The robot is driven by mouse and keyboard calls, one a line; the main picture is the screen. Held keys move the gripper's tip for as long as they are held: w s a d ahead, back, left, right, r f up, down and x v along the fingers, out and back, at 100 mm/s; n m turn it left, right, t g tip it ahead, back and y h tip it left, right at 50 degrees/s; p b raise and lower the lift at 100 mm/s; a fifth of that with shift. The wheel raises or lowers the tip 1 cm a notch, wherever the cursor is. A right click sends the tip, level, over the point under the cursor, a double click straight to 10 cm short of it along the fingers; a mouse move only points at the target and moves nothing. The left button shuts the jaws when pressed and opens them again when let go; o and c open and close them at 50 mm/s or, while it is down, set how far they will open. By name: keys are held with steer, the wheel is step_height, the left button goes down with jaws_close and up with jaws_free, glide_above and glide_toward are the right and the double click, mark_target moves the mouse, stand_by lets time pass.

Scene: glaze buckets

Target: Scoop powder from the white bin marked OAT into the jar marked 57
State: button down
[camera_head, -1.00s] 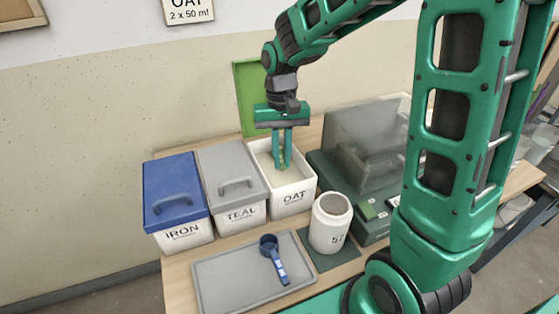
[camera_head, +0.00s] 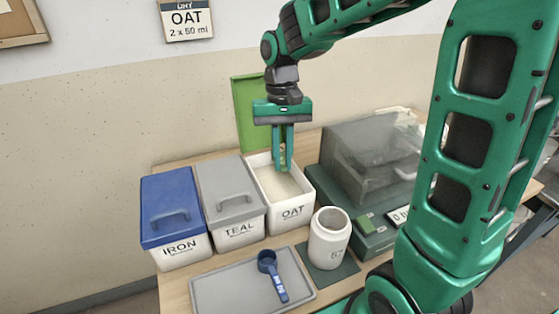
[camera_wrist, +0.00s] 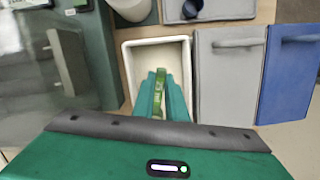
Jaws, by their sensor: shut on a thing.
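The white OAT bin (camera_head: 296,222) stands open at the back, with pale powder (camera_head: 277,184) inside. My gripper (camera_head: 283,168) points down over the bin. It is shut on a green scoop handle, which shows between the fingers in the wrist view (camera_wrist: 160,88). The scoop's bowl is hidden, so I cannot tell if it holds powder. The white jar (camera_head: 329,246) stands open and upright on a dark green mat, in front and to the right of the bin. Its mark is only partly readable, with a 5 showing.
A lidded grey TEAL bin (camera_head: 233,205) and a blue-lidded IRON bin (camera_head: 172,215) stand left of OAT. A grey tray (camera_head: 220,292) with a blue scoop (camera_head: 272,275) lies in front. A clear-covered device (camera_head: 365,160) stands right. A green panel (camera_head: 246,110) stands behind OAT.

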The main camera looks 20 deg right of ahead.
steer(key=shift+s+r+t, duration=0.5)
steer(key=shift+s+r, duration=0.35)
steer(key=shift+s, duration=0.3)
steer(key=shift+s+r+t, duration=0.5)
steer(key=shift+s+r, duration=0.35)
steer(key=shift+s, duration=0.3)
